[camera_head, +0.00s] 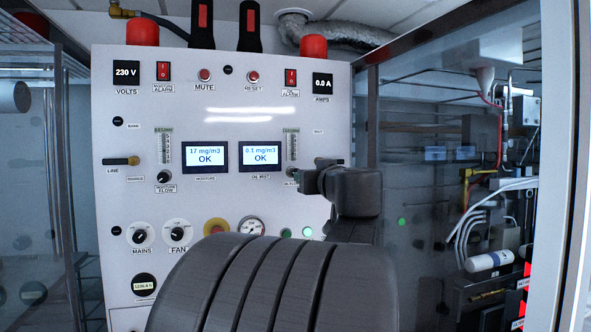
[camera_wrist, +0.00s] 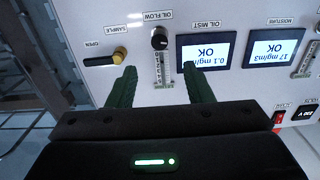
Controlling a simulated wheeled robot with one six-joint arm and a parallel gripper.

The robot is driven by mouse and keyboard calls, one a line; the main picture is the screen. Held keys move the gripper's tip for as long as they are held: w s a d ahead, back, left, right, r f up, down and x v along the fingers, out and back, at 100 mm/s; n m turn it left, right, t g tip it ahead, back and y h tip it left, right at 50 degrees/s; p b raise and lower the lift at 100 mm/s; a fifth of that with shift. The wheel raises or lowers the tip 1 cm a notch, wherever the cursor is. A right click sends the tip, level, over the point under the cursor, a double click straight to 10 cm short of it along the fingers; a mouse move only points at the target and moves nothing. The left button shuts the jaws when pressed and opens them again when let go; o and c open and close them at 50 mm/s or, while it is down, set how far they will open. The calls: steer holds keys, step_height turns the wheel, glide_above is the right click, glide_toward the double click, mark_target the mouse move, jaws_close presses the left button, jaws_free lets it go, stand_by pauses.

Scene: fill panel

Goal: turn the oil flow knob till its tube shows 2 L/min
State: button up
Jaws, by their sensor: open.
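The oil flow knob (camera_wrist: 159,39) is a small black round knob in the wrist view, where the panel appears upside down. Its label OIL FLOW is beside it. The oil flow tube (camera_wrist: 159,70) is a narrow clear scale running from the knob towards my gripper; its reading is too small to tell. My gripper (camera_wrist: 159,67) is open, its two green fingers on either side of the tube, with the knob ahead between them and not held. In the head view the knob (camera_head: 292,170) and tube (camera_head: 291,147) show just left of my gripper (camera_head: 308,182).
The oil mist display (camera_wrist: 206,50) reads 0.1 mg/m3 OK. The yellow-and-black sample handle (camera_wrist: 119,56) is near one finger. The moisture flow knob (camera_head: 164,177) and moisture display (camera_head: 205,156) are left on the panel. A glass-sided bay with pipes is at the right.

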steer(key=x, duration=1.1)
steer(key=shift+p, duration=0.35)
steer(key=c, duration=1)
